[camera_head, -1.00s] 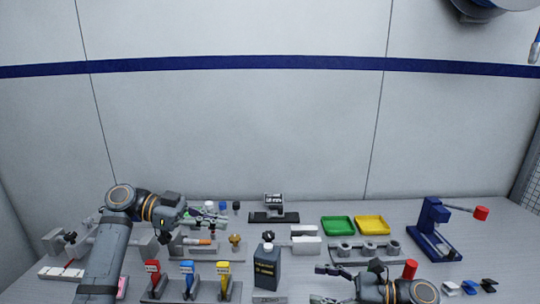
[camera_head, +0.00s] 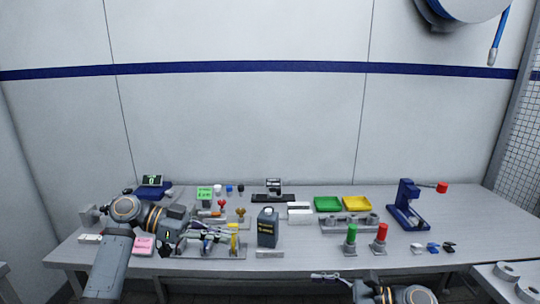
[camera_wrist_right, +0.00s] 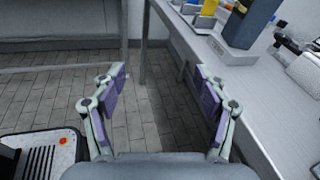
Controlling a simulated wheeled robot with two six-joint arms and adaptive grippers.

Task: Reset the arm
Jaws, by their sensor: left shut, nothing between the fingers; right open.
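My left arm comes in from the left in the head view, over the bench's front left. Its gripper (camera_head: 228,238) is shut and empty, in front of the small coloured valve handles and overlapping them in the picture. My right gripper (camera_head: 322,277) is low in the head view, in front of the bench's front edge. In the right wrist view, its two purple-padded fingers (camera_wrist_right: 160,82) are spread wide with only the tiled floor between them.
Open floor lies before the bench.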

